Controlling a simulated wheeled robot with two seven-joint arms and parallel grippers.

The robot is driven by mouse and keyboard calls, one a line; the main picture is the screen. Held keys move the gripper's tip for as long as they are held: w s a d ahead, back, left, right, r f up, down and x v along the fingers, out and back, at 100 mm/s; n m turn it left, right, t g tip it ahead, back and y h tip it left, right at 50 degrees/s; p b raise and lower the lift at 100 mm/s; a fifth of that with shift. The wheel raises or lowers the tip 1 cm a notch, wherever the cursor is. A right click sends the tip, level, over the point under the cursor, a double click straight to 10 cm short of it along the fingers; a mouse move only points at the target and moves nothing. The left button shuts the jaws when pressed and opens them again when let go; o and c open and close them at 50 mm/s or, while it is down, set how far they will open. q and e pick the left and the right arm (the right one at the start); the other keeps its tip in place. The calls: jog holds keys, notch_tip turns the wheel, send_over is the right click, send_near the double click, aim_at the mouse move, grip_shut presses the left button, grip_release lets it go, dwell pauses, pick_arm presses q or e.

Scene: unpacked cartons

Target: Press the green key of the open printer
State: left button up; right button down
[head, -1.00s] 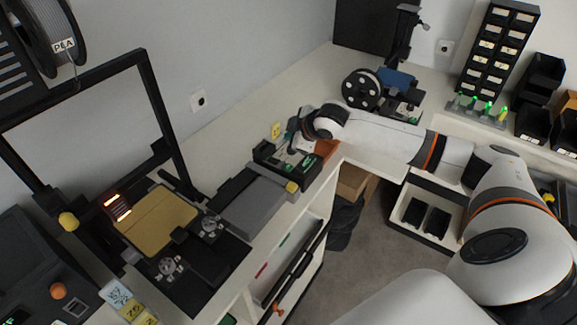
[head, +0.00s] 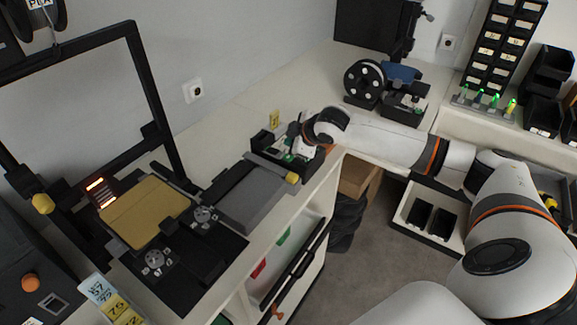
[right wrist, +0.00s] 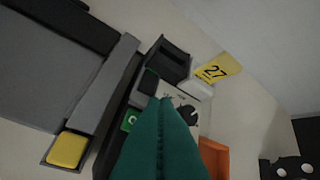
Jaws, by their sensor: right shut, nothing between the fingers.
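The open-frame printer (head: 137,28) stands at the left in the head view, with a gold bed (head: 150,212). In the right wrist view, a green key-like square (right wrist: 130,121) with a pale mark lies just left of my fingers, near a dark round knob (right wrist: 188,112). I cannot tell whether this panel belongs to the open printer. My right gripper (right wrist: 165,102) is shut and empty, its teal fingers over the panel and hiding part of it. Contact is unclear. My left gripper is not in view.
A spool (head: 364,82) stands farther back.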

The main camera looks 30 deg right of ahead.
aim_at(286, 154)
notch_tip(286, 154, down, 2)
jog(key=shift+f, duration=0.2)
jog(key=shift+f, duration=0.15)
dwell(1.9)
jog(key=shift+f, duration=0.25)
jog(key=shift+f, duration=0.55)
dwell(0.6)
dwell(0.3)
jog(key=shift+r+p, duration=0.95)
jog(key=shift+p, duration=0.15)
jog(key=shift+r, duration=0.1)
